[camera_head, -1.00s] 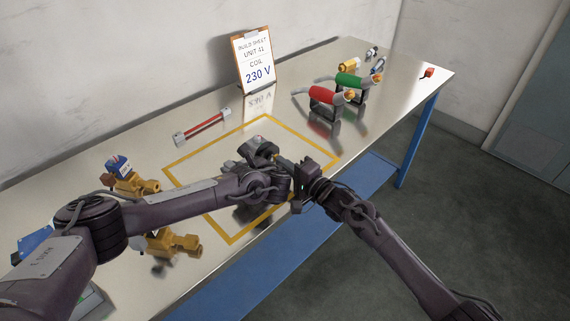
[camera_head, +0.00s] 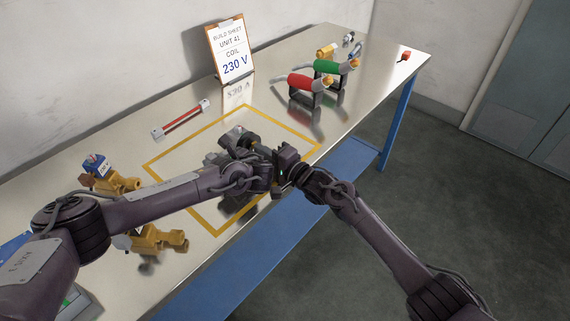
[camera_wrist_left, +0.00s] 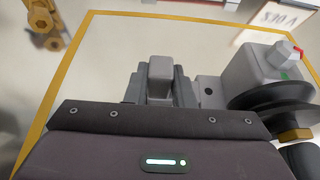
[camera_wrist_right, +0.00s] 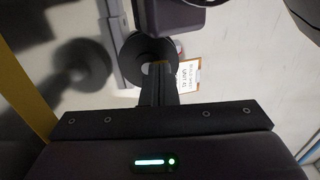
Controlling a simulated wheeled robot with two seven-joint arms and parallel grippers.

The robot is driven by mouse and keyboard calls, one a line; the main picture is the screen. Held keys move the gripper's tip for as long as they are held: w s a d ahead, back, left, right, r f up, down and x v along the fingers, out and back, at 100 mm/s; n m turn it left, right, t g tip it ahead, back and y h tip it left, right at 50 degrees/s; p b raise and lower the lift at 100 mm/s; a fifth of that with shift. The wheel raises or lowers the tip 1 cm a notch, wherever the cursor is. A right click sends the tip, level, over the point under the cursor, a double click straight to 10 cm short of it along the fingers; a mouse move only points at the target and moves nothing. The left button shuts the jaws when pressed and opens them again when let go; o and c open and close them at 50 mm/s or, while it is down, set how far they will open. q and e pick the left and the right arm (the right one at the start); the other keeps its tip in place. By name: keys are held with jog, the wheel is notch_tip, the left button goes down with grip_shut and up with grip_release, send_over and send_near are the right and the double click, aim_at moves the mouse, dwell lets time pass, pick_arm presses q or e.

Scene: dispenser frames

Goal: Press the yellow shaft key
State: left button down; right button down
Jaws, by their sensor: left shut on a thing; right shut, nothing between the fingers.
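A grey unit with a black grooved disc (camera_head: 248,141) sits inside the yellow outline. My left gripper (camera_wrist_left: 160,88) is shut on a grey block (camera_wrist_left: 160,68) at the unit's side. My right gripper (camera_head: 265,152) is shut and empty, its fingertips close to the disc's face. In the right wrist view the fingers (camera_wrist_right: 158,80) point at the black disc (camera_wrist_right: 140,50). I cannot clearly make out the yellow key; contact is hidden.
A 230 V build sheet (camera_head: 232,50) stands at the back. A red bar (camera_head: 181,119) lies left of it. Red (camera_head: 303,84) and green (camera_head: 328,67) handled tools stand on the right. Brass valves (camera_head: 118,184) sit at the left, near my left arm.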

jog(key=v, duration=1.3)
jog(key=shift+d, duration=0.15)
jog(key=shift+s, duration=0.1)
pick_arm(q)
jog(key=c, duration=1.2)
grip_release()
jog(key=shift+a, duration=0.1)
jog(key=shift+o, duration=0.2)
